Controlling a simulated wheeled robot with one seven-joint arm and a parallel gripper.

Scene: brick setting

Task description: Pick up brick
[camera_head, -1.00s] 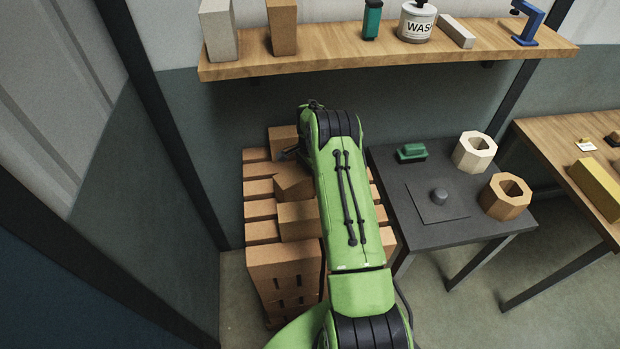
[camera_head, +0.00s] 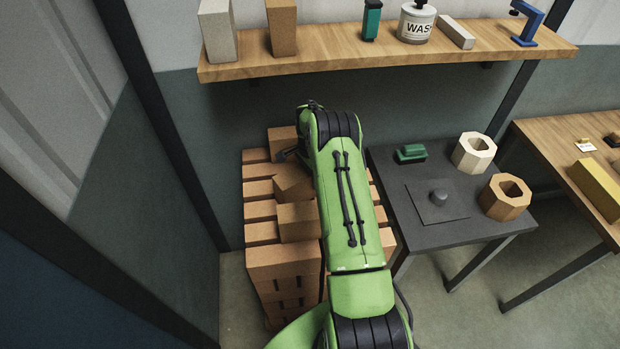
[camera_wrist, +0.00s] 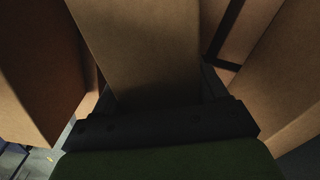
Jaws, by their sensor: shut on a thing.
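A brown brick (camera_wrist: 140,45) fills the middle of the wrist view. My gripper (camera_wrist: 158,88) is shut on it, one dark finger on each side. In the head view, a dark part of my gripper (camera_head: 289,155) shows at the left of my green arm, over the brick stack (camera_head: 283,262). One brick (camera_head: 282,139) lies just behind it and a tilted brick (camera_head: 294,182) just in front. The arm hides much of the gripper, so I cannot tell there which brick is held or whether it is clear of the stack.
Other bricks stand close on the left (camera_wrist: 35,75) and right (camera_wrist: 290,85) in the wrist view. A wooden shelf (camera_head: 340,56) hangs above the stack. A dark table (camera_head: 465,232) with a green tool and two octagonal blocks stands at its right.

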